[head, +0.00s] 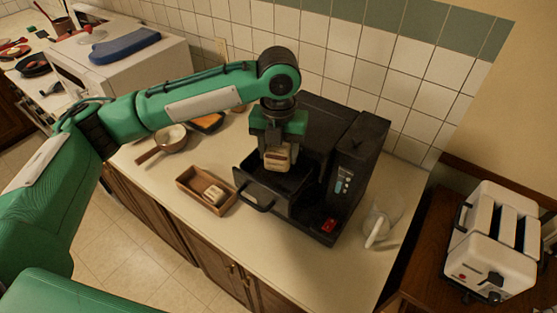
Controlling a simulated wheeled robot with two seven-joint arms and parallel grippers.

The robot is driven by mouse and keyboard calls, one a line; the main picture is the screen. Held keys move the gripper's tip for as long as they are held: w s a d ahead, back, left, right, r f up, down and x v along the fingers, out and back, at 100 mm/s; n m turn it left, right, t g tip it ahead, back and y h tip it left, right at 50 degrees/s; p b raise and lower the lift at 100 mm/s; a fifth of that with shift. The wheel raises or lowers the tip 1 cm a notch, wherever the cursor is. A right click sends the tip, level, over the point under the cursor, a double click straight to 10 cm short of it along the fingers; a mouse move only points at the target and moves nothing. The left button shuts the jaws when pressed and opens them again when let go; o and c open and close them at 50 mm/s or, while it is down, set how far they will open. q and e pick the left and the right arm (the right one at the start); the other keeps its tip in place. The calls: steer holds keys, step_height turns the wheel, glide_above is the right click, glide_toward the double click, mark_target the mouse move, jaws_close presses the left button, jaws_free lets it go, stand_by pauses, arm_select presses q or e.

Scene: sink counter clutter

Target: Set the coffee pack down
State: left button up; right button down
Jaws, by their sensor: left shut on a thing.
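The coffee pack (277,158) is a small beige block with a dark label. My left gripper (278,143) points down and is shut on it. The pack is over the open drawer (258,195) of a black coffee machine (345,165); I cannot tell whether it touches the drawer floor. A similar beige pack (214,194) lies in a wooden tray (188,182) left of the machine. My right gripper is not in view.
A pan (172,137) with a wooden handle and an orange-filled dish (208,122) stand behind the tray. A glass jug (377,228) is right of the machine. A white toaster (490,245) stands at far right. The counter front is clear.

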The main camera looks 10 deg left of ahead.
mark_target(278, 164)
arm_select(q)
steer(key=shift+f, duration=0.65)
step_height(278, 164, down, 4)
steer(key=shift+p, duration=0.75)
steer(key=shift+a, duration=0.1)
steer(key=shift+f, duration=0.2)
steer(key=o, duration=1)
steer(key=shift+c, duration=0.2)
steer(key=shift+r+b, duration=0.4)
steer(key=shift+r, duration=0.15)
step_height(278, 164, up, 11)
steer(key=b, duration=0.3)
steer(key=shift+f+b, duration=0.2)
steer(key=shift+b, duration=0.2)
steer(key=shift+r, duration=0.35)
